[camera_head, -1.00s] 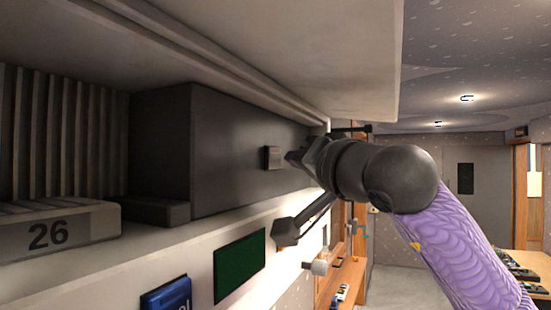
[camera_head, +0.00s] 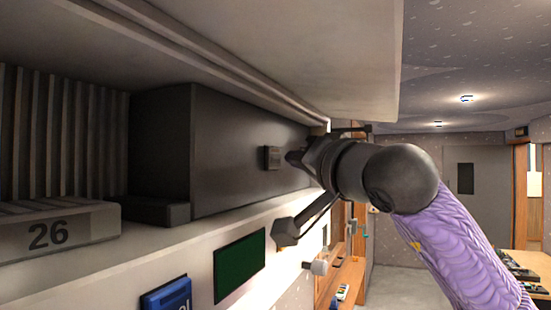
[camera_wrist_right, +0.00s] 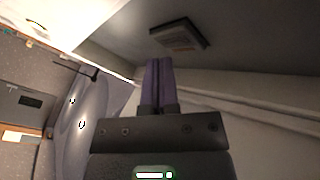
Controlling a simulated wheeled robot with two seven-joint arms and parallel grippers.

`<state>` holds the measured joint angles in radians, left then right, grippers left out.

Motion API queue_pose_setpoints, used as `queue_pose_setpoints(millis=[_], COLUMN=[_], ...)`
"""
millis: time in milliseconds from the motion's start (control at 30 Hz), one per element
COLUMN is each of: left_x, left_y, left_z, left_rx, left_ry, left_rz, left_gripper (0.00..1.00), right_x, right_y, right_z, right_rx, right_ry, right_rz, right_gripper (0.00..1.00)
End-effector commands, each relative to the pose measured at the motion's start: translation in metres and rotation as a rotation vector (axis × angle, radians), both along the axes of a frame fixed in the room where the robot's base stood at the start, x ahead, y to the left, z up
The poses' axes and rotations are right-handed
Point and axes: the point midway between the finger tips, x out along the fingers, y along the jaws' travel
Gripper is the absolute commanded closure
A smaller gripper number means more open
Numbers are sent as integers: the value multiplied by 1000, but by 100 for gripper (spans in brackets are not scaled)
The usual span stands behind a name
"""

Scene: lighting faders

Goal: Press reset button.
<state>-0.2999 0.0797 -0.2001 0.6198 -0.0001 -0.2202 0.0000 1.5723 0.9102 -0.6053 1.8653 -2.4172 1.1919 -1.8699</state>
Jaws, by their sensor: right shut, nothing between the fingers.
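A small square grey button (camera_head: 272,157) stands out from the front of a dark grey box. It carries no label that I can read. In the right wrist view the button (camera_wrist_right: 180,37) shows as a light square in a dark frame, beyond my fingertips. My right gripper (camera_head: 293,157) is shut and empty, just to the right of the button, with a small gap showing in the head view. Its closed fingers (camera_wrist_right: 158,82) point up toward the button in the wrist view. My left gripper is not in view.
The dark box (camera_head: 235,150) sits in a pale recess under a wide overhanging panel (camera_head: 300,60). Below are a green panel (camera_head: 240,265) and a blue part (camera_head: 167,298). A block marked 26 (camera_head: 60,240) lies at left. Open room lies to the right.

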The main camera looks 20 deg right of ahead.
Motion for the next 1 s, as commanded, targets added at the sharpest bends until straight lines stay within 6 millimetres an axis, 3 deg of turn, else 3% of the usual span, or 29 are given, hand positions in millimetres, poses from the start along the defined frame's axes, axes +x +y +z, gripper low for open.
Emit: queue_pose_setpoints(millis=[1000], left_x=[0], left_y=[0], left_z=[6], left_rx=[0], left_ry=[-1], left_rz=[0], left_gripper=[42], right_x=[9], right_y=[8], right_z=[0], right_rx=[0], right_ry=[0], right_rz=[0], right_gripper=[100])
